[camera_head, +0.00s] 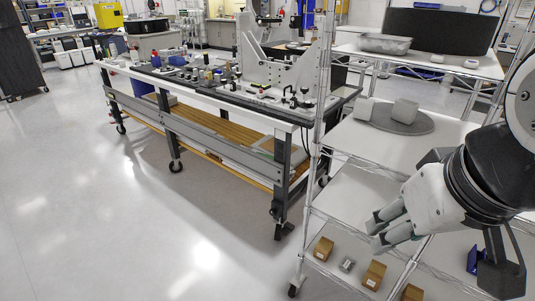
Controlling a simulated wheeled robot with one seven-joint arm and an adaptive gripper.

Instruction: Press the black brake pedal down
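My gripper (373,232) is at the right, in front of the wire shelf rack, with its two light grey fingers pointing left and slightly down. The fingers lie close together, and I cannot tell whether there is a gap between them. No object shows in them. The workbench (190,121) stands on black casters. Its nearest caster (283,231), at the front leg, is left of and apart from my gripper. A black part juts from this caster, but it is too small to tell for certain whether it is the brake pedal.
The shelf rack (358,144) stands at the right, with a post between the workbench and my gripper. Small brown boxes (374,275) lie on its lower shelf. A grey fixture (283,68) stands on the workbench. The floor (130,220) left of the bench is clear.

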